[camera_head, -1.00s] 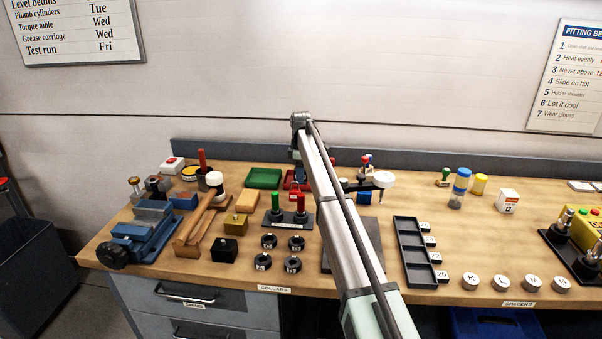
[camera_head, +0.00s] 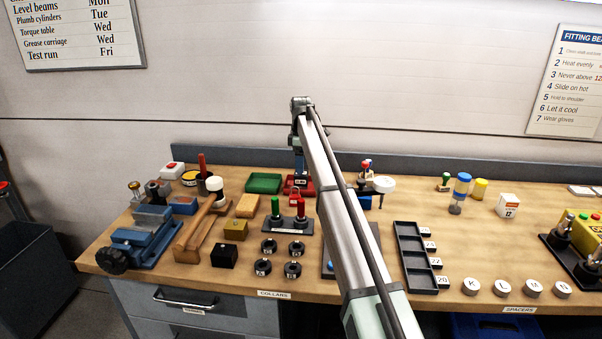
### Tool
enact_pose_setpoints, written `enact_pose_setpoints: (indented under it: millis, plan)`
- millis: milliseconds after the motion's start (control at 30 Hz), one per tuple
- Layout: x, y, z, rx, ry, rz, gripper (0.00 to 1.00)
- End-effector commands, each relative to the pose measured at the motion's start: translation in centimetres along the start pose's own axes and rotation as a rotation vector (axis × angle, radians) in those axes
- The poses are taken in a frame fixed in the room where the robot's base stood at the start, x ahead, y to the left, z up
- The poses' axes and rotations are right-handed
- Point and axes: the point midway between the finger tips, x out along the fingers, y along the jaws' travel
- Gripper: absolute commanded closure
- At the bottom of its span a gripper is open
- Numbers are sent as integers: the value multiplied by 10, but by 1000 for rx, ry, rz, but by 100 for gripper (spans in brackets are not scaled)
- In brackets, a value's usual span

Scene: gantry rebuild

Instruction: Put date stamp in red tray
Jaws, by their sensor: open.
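The red tray (camera_head: 289,189) sits at the back middle of the bench, just right of a green tray. My gripper (camera_head: 300,178) points down over the red tray, and its fingers are open but very small in the view. A small dark shape with a pale mark shows at the gripper's lower end, inside the tray's outline. I cannot tell whether this is the date stamp or part of the gripper. No other thing is clearly readable as the date stamp. My arm hides part of the bench to the right of the tray.
The green tray (camera_head: 264,183) adjoins on the left. A stand with green and red handles (camera_head: 287,226) is in front. A white round-topped thing (camera_head: 383,184) and a blue block (camera_head: 364,202) stand right of my arm. A black sectioned tray (camera_head: 410,258) lies nearer the front.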

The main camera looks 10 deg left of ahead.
Motion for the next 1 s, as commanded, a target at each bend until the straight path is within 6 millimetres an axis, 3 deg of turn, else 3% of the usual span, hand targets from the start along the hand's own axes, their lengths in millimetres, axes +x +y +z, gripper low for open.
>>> enact_pose_setpoints:
  millis: [100,333,1000]
  plan:
    - [-21,1,0,0,0,1,17]
    - [-46,0,0,0,0,0,17]
    - [-52,0,0,0,0,0,17]
